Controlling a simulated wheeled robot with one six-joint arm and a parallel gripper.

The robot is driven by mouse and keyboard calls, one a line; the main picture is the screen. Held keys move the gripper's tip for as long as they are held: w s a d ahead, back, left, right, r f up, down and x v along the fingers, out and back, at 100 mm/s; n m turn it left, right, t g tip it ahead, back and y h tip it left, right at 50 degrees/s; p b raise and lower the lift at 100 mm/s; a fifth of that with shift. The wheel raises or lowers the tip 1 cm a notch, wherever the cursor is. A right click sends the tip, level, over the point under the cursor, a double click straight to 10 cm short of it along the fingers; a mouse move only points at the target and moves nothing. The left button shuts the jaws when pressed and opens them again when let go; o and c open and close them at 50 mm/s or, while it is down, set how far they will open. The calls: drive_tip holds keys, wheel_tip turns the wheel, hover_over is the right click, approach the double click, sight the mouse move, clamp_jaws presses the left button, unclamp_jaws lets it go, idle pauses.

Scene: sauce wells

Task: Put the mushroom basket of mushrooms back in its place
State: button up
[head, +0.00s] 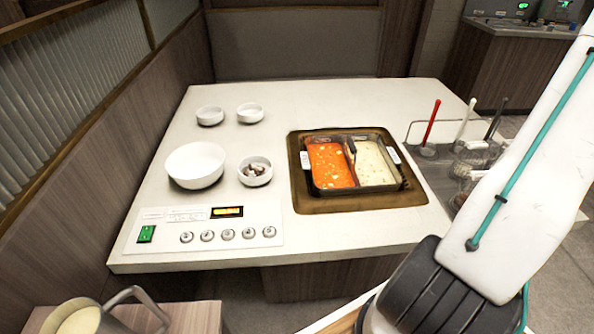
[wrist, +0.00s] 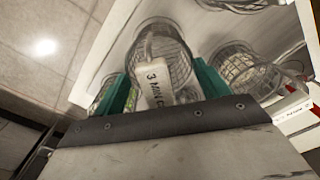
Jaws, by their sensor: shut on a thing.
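In the wrist view my gripper (wrist: 163,88) has its two green fingers on either side of a white handle tag printed "3 MIN", and it is shut on that tag. The tag belongs to a wire mesh basket (wrist: 165,48) just beyond the fingers. I cannot make out whether it holds mushrooms. In the head view my white arm reaches to the upper right and its gripper is out of frame. A small white bowl (head: 255,171) on the table holds some brownish and pale pieces.
Other wire baskets stand on both sides of the held one, including one on the right (wrist: 240,70). In the head view, baskets and a wire rack (head: 473,150) line the table's right edge beside the two-part pot (head: 349,187) of red and pale broth. A larger white bowl (head: 195,165) stands left.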

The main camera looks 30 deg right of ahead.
drive_tip(key=shift+f, duration=0.3)
idle(0.5)
drive_tip(key=o, duration=1.2)
drive_tip(key=shift+c, duration=0.2)
drive_tip(key=shift+r, duration=0.15)
drive_tip(key=shift+r, duration=5.35)
drive_tip(key=shift+a, duration=0.1)
